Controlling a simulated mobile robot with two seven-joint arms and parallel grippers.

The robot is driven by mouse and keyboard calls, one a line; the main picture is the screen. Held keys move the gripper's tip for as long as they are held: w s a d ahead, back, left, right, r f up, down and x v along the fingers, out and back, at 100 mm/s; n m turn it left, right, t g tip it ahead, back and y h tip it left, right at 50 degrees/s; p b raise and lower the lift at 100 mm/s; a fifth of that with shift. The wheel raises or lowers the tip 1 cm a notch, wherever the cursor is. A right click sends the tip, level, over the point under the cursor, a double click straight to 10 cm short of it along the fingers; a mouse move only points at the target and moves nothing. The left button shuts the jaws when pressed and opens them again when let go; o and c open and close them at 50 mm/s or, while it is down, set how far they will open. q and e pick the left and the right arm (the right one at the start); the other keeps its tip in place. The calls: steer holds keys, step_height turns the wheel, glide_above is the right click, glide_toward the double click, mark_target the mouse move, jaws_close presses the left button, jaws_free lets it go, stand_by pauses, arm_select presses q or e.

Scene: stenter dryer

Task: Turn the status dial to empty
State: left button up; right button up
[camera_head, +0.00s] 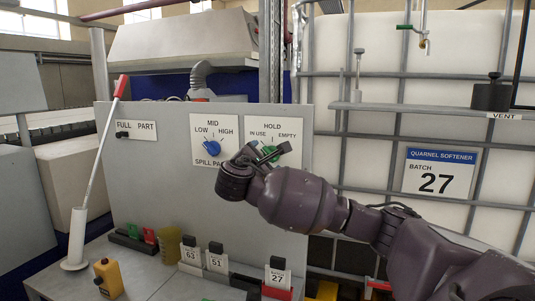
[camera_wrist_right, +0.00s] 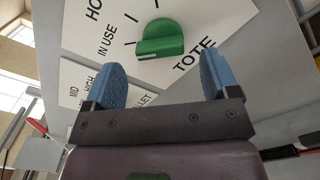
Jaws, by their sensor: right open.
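The green status dial (camera_wrist_right: 160,40) sits on a white plate marked HOLD, IN USE, EMPTY and TOTE. In the right wrist view, a pale mark shows at its left end, on the IN USE side. In the head view, the dial (camera_head: 285,148) is partly hidden by my right gripper (camera_head: 264,155). In the wrist view, my right gripper (camera_wrist_right: 162,85) is open, with its two blue fingers apart. The dial lies ahead of the gap between them, and nothing is held. My left gripper is not in view.
A blue dial (camera_head: 211,148) on a LOW/MID/HIGH plate is left of the green one. Batch cards (camera_head: 216,260) and a yellow control box (camera_head: 108,279) are on the ledge below. A caged white tank (camera_head: 385,110) stands at right.

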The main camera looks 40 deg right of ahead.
mark_target(267, 155)
steer(key=shift+p+x, duration=0.3)
steer(key=shift+x, duration=1.55)
steer(key=c, duration=0.9)
